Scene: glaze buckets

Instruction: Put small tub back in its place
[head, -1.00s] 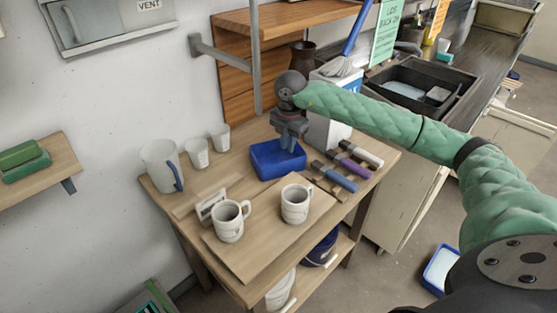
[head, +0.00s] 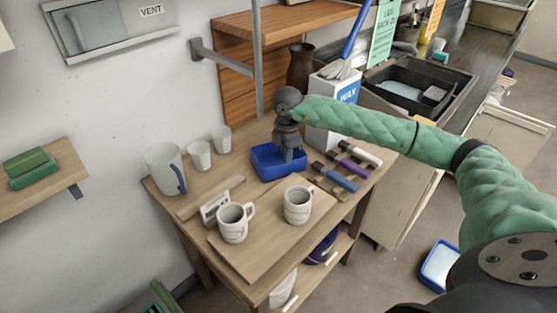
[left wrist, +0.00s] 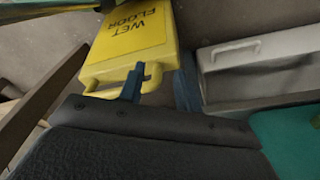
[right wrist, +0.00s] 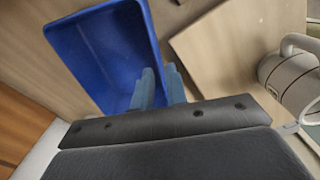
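A small blue tub (head: 274,168) stands on the wooden table, behind the mugs; it also shows in the right wrist view (right wrist: 95,50). My right gripper (head: 289,158) points down at the tub. In the right wrist view its fingers (right wrist: 160,88) are close together, one on each side of the tub's wall, and look shut on it. My left gripper (left wrist: 158,88) shows only in the left wrist view.
Two mugs (head: 233,222) stand on a board in front of the tub. Coloured-handled tools (head: 335,178) lie to its right, and a wax box (head: 325,128) stands behind. White cups and a jug (head: 165,168) stand at left. A blue-rimmed tray (head: 440,265) is on the floor.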

